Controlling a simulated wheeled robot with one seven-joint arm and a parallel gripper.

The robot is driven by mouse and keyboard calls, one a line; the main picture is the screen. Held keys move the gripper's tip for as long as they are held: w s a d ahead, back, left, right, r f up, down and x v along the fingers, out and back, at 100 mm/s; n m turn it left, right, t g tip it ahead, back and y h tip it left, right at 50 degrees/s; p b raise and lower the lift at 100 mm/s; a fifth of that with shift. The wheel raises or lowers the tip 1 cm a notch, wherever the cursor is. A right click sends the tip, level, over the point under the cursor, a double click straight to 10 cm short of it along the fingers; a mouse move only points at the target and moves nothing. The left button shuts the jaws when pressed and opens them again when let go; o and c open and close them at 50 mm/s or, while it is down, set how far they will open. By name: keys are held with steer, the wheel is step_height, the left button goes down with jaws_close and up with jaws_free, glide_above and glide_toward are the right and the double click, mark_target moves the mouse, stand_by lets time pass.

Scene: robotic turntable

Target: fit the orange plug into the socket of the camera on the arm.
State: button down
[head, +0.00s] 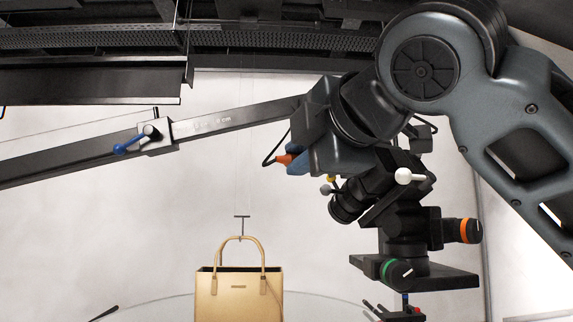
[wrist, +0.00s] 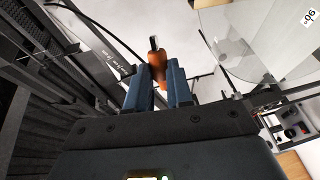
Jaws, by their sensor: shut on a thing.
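My gripper (head: 297,160) has blue fingers and is shut on the orange plug (head: 283,159). A thin black cable curves from the plug at its left. In the wrist view, the plug (wrist: 158,62) sits between the two blue fingers (wrist: 158,84), with a dark tip pointing away from my gripper. The black camera (head: 374,190) is below and right of my gripper, tilted with its lens down to the left, on a mount with coloured knobs. The plug is apart from the camera. I cannot make out the socket; my gripper and wrist hide part of the camera.
A long dark bar (head: 235,119) with a blue-handled clamp (head: 133,141) runs behind my gripper from the left. A clear disc (wrist: 243,38) shows in the wrist view. Open space lies left of the camera.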

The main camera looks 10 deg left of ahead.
steer(key=shift+a, duration=0.15)
steer(key=shift+s, duration=0.1)
steer(key=shift+w+d+p, duration=0.15)
steer(key=shift+w+d, duration=0.75)
steer(key=shift+d, duration=0.25)
steer(key=shift+w+d+p, duration=0.15)
steer(key=shift+w+d, duration=0.75)
steer(key=shift+d, duration=0.25)
steer(key=shift+w+d+p, duration=0.5)
steer(key=shift+w+d, duration=0.4)
steer(key=shift+d, duration=0.2)
stand_by(1.1)
steer(key=c, duration=0.9)
jaws_free()
